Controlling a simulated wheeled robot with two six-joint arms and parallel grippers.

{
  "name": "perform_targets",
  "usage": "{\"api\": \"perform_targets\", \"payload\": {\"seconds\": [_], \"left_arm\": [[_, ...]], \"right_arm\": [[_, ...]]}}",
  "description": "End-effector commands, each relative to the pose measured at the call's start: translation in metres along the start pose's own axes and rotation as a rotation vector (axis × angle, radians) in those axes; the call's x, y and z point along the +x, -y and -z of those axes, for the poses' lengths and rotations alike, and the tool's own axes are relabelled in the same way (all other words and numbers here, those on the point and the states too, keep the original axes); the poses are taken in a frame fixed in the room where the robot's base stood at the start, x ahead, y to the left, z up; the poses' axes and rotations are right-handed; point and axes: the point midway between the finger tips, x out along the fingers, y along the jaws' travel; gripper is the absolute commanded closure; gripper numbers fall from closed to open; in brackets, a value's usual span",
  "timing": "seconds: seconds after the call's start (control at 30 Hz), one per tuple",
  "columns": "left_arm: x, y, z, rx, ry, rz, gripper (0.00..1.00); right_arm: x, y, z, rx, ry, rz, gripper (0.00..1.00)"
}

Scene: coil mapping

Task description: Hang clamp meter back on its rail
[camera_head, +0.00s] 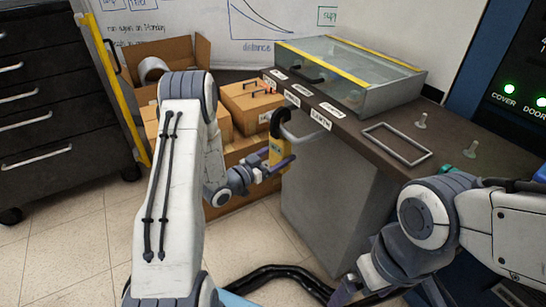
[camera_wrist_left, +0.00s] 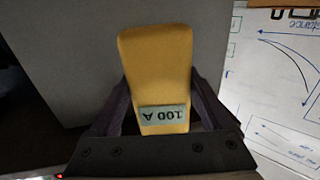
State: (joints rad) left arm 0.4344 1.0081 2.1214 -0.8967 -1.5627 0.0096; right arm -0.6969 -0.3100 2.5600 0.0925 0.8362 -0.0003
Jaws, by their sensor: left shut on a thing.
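I cannot tell whether the loop touches or hangs on anything. My left gripper (camera_head: 277,166) is shut on the meter's body. In the left wrist view the yellow body (camera_wrist_left: 157,75), with a "100 A" label, sits between the two dark fingers. A separate rail is hard to make out; white labels (camera_head: 321,119) line the bench edge. My right gripper (camera_head: 348,290) is low at the bottom, partly hidden.
The dark bench top (camera_head: 350,128) carries a glass-lidded case (camera_head: 350,75), a metal frame (camera_head: 397,144) and small pegs. Cardboard boxes (camera_head: 242,105) stand left of the bench. A black hose (camera_head: 275,272) lies on the floor. A drawer cabinet (camera_head: 50,110) stands at far left.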

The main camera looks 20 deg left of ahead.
Motion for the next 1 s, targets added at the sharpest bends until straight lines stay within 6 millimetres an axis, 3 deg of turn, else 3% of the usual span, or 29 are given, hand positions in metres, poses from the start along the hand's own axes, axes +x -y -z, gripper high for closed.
{"api": "perform_targets", "payload": {"seconds": [0.4, 0.9, 0.93, 0.97, 1.0], "left_arm": [[0.001, 0.000, -0.026, 0.002, -0.003, 0.000, 0.93], [0.001, 0.000, -0.030, 0.002, -0.003, 0.000, 0.93], [0.001, 0.000, -0.030, 0.002, -0.003, 0.000, 0.10], [0.001, 0.000, -0.030, 0.002, -0.003, 0.000, 0.00], [0.001, 0.000, -0.030, 0.002, -0.003, 0.000, 0.00]], "right_arm": [[0.021, -0.002, -0.001, 0.000, 0.000, 0.000, 0.00], [0.023, -0.002, -0.001, 0.000, 0.000, 0.000, 0.00], [0.023, -0.002, -0.001, 0.000, 0.000, 0.000, 0.00], [0.023, -0.002, -0.001, 0.000, 0.000, 0.000, 0.00], [0.023, -0.002, -0.001, 0.000, 0.000, 0.000, 0.00]]}}
